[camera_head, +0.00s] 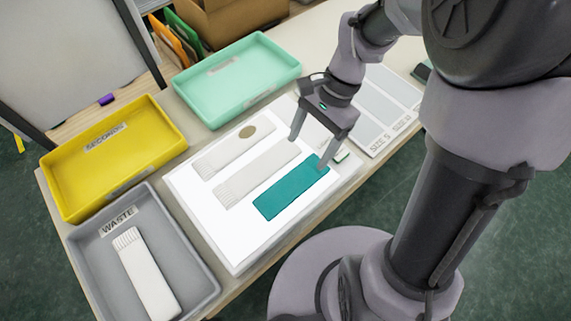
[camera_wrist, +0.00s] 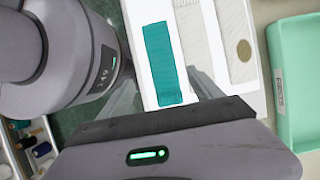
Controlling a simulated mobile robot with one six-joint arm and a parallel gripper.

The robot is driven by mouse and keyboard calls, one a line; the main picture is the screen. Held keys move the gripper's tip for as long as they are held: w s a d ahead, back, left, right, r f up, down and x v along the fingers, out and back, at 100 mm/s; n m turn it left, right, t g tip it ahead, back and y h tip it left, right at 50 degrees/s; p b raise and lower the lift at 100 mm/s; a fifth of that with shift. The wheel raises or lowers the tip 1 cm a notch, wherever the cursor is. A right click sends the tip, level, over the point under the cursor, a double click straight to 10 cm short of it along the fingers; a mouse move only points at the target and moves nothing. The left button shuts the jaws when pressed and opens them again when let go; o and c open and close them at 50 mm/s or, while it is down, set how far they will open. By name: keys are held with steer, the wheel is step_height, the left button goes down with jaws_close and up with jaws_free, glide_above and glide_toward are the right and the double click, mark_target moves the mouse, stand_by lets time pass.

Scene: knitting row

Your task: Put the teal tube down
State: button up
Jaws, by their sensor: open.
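The teal tube (camera_head: 291,187) lies flat on a bright white board (camera_head: 240,252), in the row nearest my base. It also shows in the wrist view (camera_wrist: 162,62), lying just ahead of the fingers. My gripper (camera_head: 308,150) is open and empty, its fingers spread above the board near the tube's far right end. One finger overlaps that end in the head view; I cannot tell if it touches. Two pale ribbed tubes lie beside the teal one: a middle one (camera_head: 257,174) and a farther one (camera_head: 225,156) with a brown round spot.
A grey WASTE tray (camera_head: 205,262) holds a white ribbed tube (camera_head: 146,272). A yellow SECONDS tray (camera_head: 62,178) and an empty mint tray (camera_head: 198,88) stand along the back. A size board (camera_head: 384,117) lies to the right, beyond my gripper.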

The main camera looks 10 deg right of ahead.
steer(key=b, duration=0.4)
glide_above(286, 190)
steer(key=w+d, duration=0.2)
steer(key=d, duration=0.1)
step_height(286, 190, down, 9)
steer(key=shift+s+a+r, duration=0.15)
steer(key=b+x, duration=0.1)
steer(key=x, duration=0.2)
steer(key=b+x, duration=0.1)
steer(key=x, duration=0.1)
steer(key=shift+s+a+f+b, duration=0.1)
steer(key=shift+a+f+b, duration=0.2)
steer(key=shift+a+b, duration=0.1)
steer(key=shift+d+r, duration=0.1)
steer(key=shift+r, duration=0.1)
steer(key=c, duration=1.2)
steer(key=shift+r+p, duration=0.15)
steer(key=shift+p, duration=0.15)
